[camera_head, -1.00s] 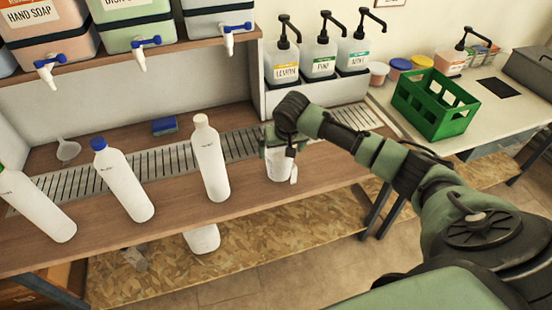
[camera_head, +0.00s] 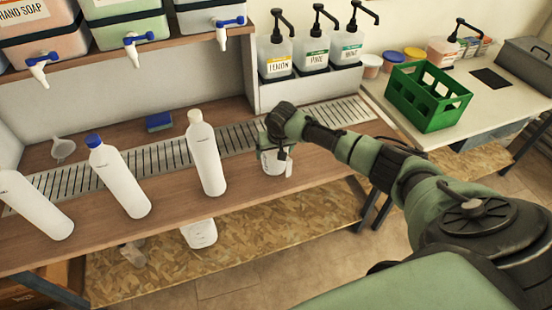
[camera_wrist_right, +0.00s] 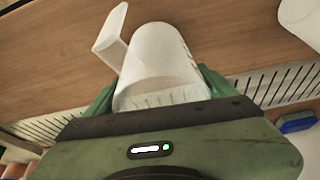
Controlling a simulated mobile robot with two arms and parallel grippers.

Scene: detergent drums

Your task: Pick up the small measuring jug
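The small measuring jug (camera_head: 272,165) is white with faint graduation marks and a flat handle on its right side in the head view. It is at the front of the wooden bench, right of the white bottles. My right gripper (camera_head: 275,146) comes down over it from above. In the right wrist view, the jug (camera_wrist_right: 160,65) sits between the green fingers (camera_wrist_right: 158,92). They press close on both its sides with no gap showing, and its handle points to the upper left. I cannot see clear space under the jug. My left gripper is out of view.
White bottles (camera_head: 206,158) (camera_head: 120,183) stand left of the jug. A slotted drain strip (camera_head: 150,160) runs behind, with a blue sponge (camera_head: 159,122) and funnel (camera_head: 63,149) beyond. Pump bottles (camera_head: 315,55) and a green crate (camera_head: 428,97) are at the back right.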

